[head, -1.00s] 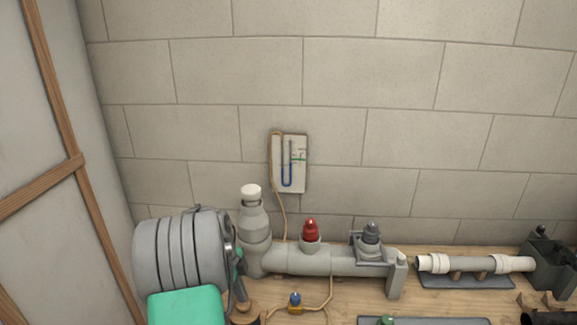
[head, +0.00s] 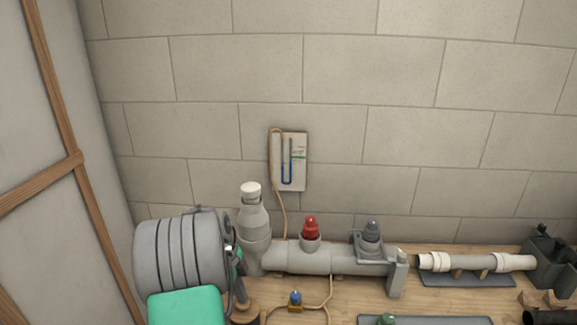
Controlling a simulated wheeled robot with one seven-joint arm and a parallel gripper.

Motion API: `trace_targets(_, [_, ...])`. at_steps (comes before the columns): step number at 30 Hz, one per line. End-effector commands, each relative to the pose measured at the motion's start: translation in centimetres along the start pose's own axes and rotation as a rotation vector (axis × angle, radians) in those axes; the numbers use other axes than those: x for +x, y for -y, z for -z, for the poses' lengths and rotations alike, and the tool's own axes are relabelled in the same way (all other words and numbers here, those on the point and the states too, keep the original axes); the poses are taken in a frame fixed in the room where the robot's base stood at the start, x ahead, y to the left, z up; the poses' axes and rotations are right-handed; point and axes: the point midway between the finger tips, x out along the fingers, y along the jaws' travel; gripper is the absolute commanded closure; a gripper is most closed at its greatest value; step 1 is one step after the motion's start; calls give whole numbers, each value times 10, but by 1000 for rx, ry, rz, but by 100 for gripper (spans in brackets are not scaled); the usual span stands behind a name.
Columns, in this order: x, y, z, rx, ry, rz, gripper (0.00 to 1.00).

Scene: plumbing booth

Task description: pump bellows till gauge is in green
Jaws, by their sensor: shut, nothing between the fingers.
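The gauge (head: 288,161) is a pale board on the block wall. It carries a U-shaped tube with blue liquid at the bottom and a small green mark at its right side; the exact liquid levels are too small to read. A tan hose runs down from it toward the bench. A round wooden piece (head: 246,311), seemingly part of the bellows, shows at the lower left edge; most of it is hidden or cut off. My gripper (head: 240,294), dark and mostly hidden by the arm, is shut and empty at this wooden piece; contact cannot be told.
A grey pipe (head: 325,260) with a red plug (head: 311,229), a grey cap and a white-capped upright stands behind. A small blue-handled brass valve (head: 295,299) sits on the hose. A pale pipe (head: 478,262) lies on a dark mat at the right. Bare bench shows between.

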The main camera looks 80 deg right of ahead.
Motion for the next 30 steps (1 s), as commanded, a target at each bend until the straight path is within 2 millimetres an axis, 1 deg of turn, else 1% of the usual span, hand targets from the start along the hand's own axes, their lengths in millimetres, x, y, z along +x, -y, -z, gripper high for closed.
trace_targets(1, [5, 0, -1, 0, 0, 0, 100])
trace_targets(15, [26, 0, -5, 0, 0, 0, 100])
trace_targets(20, [19, 0, -4, 0, 0, 0, 100])
trace_targets(30, [-11, 0, 2, -1, 0, -1, 100])
